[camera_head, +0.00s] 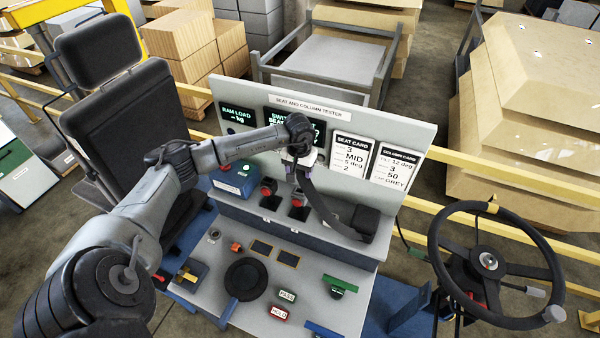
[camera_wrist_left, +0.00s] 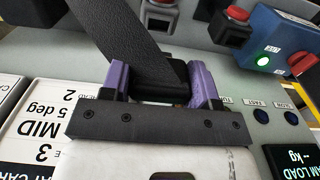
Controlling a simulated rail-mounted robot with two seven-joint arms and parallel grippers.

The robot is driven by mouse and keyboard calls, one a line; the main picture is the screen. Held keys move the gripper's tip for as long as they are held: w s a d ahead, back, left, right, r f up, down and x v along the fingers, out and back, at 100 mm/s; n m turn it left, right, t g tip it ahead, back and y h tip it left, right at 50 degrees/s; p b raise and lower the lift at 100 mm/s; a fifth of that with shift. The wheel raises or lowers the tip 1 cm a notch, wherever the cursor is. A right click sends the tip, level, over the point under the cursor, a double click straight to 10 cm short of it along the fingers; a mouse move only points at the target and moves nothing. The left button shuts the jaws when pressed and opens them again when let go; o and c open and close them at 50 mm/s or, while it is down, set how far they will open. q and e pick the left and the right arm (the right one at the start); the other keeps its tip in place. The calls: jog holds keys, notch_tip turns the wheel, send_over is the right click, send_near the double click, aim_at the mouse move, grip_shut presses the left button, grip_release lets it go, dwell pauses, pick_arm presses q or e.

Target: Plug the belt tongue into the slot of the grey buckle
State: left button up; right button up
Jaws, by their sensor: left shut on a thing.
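My left gripper (camera_head: 302,157) is in front of the upright panel, above two buckles with red tops. In the left wrist view its purple fingers (camera_wrist_left: 160,82) are shut on the black belt tongue (camera_wrist_left: 165,92). The dark belt strap (camera_head: 318,200) runs from the tongue down to a black housing (camera_head: 364,222) at the panel's lower right. The left buckle (camera_head: 268,188) and right buckle (camera_head: 298,205) stand on dark bases, apart from the tongue. Their slots and which one is grey are not clear. My right gripper is not in view.
A blue box (camera_head: 235,178) with a red knob stands left of the buckles. Seat and column cards (camera_head: 350,155) are on the panel. The lower console (camera_head: 255,312) carries a black round pad and switches. A steering wheel (camera_head: 488,262) stands right, a black seat (camera_head: 125,125) left.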

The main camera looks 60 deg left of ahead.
aim_at(300, 177)
pick_arm(q)
jog(key=shift+f, duration=0.2)
jog(key=shift+d+f+b, duration=0.1)
jog(key=shift+f+b, duration=0.6)
jog(key=shift+f, duration=0.6)
jog(key=shift+f+b, duration=0.55)
jog(key=shift+f, duration=0.85)
jog(key=shift+b, duration=0.4)
jog(key=shift+b, duration=0.35)
